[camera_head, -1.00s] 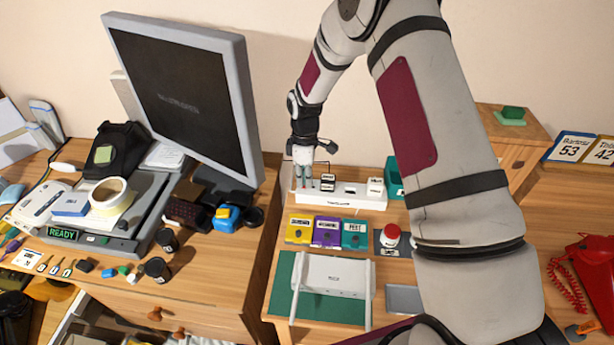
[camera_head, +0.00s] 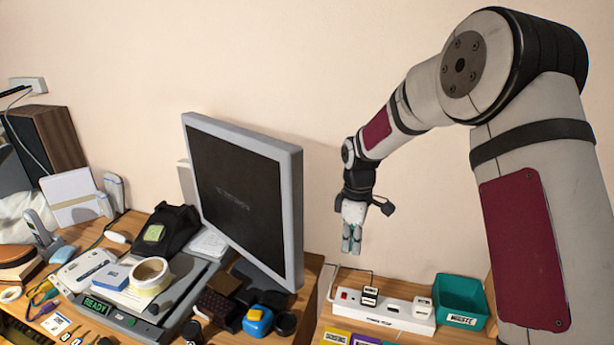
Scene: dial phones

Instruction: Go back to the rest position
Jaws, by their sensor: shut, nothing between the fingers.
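My gripper (camera_head: 350,250) hangs pointing down at the end of my arm, in front of the bare wall and right of the monitor. Its fingers are together with nothing between them. It is above the white power strip (camera_head: 384,312) and apart from it. My arm reaches in from the right side of the picture, with its elbow high at the upper right.
A tilted monitor (camera_head: 240,195) stands close to the left of my gripper. A green bin (camera_head: 461,302) stands right of the power strip. A black phone (camera_head: 168,234) and a tape roll (camera_head: 151,276) are among clutter at the left. The wall area above is free.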

